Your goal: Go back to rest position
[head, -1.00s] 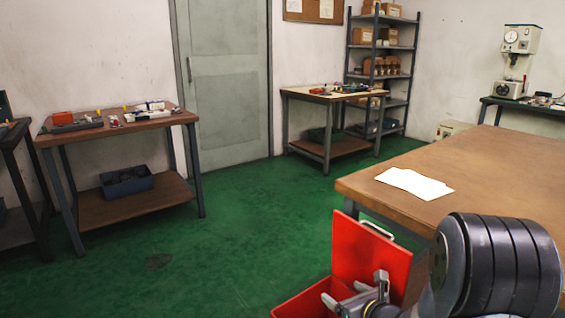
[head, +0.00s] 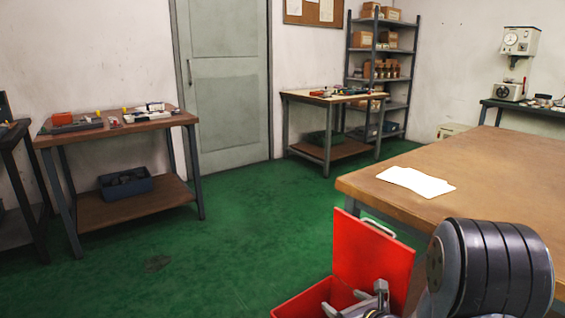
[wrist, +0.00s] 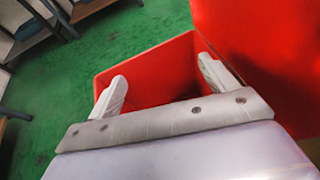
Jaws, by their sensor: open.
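My gripper (wrist: 161,88) is open, with its two pale fingers apart and nothing visible between them. In the wrist view it points at the open red box (wrist: 178,52), with the fingers over the near part of its opening. In the head view my gripper (head: 355,302) shows low in the picture, in front of the red box (head: 372,252), whose lid stands raised. My arm hides part of the box, and the inside of the box that shows in the wrist view looks empty.
A wooden table (head: 480,190) with white paper (head: 415,181) stands at the right, close to the box and my arm. A workbench (head: 130,122) with small parts is at the left; another bench (head: 335,97) and a shelf (head: 383,50) stand at the back. Green floor (head: 240,225) lies clear between.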

